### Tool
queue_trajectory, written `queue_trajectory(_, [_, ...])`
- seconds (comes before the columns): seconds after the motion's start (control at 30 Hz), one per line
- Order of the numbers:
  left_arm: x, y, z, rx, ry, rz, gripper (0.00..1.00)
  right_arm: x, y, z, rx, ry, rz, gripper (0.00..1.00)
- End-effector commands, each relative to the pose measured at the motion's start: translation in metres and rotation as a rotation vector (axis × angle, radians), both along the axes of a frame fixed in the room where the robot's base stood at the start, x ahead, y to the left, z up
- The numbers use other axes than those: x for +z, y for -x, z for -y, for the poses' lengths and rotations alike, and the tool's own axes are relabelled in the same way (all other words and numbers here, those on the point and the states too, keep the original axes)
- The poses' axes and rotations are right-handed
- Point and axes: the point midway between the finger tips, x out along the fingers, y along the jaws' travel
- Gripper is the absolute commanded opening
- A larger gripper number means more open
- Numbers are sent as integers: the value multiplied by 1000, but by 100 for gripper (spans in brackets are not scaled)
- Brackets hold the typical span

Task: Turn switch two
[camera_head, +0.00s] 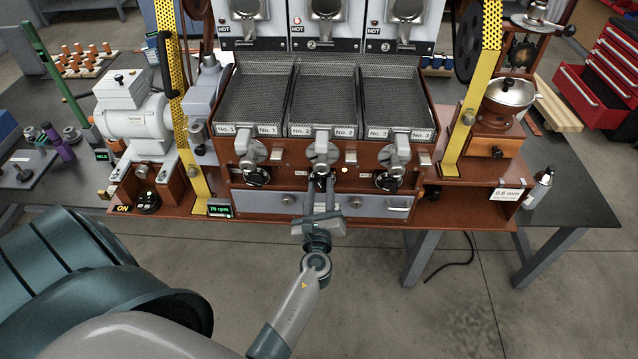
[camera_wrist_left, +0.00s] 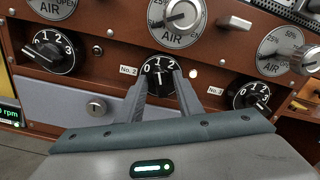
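Switch two is a black round knob (camera_wrist_left: 158,68) with white numbers, beside the label No. 2 (camera_wrist_left: 128,71) on the brown panel. Its white mark stands about upright, near the 1. My left gripper (camera_wrist_left: 162,84) points at the panel, one finger on each side of the knob's grip, with a gap between the fingers. I cannot tell whether either finger touches the knob. In the head view, my left gripper (camera_head: 321,184) covers most of this knob below the middle tray. My right gripper is not in view.
Switch one (camera_wrist_left: 50,50) is left of the gripper and switch three (camera_wrist_left: 250,96) is right of it. The middle air dial (camera_wrist_left: 176,18) sits just above. A grey drawer (camera_head: 285,201) lies below the switches. Open floor is in front.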

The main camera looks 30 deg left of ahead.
Motion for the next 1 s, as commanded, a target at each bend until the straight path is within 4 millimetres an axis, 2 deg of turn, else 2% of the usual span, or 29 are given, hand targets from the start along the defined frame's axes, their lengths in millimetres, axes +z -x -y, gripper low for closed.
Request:
queue_trajectory(0.27, [0, 0, 1, 0, 0, 0, 33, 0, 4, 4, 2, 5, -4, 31])
queue_trajectory(0.4, [0, 0, 0, 0, 0, 0, 2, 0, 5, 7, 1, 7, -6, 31])
queue_trajectory(0.43, [0, 0, 0, 0, 0, 0, 0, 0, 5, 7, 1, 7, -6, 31])
queue_trajectory(0.77, [-1, 0, 0, -1, 15, 10, 0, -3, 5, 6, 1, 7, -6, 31])
queue_trajectory(1.0, [-2, 0, 0, 0, 88, 55, 0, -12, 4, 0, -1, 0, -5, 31])
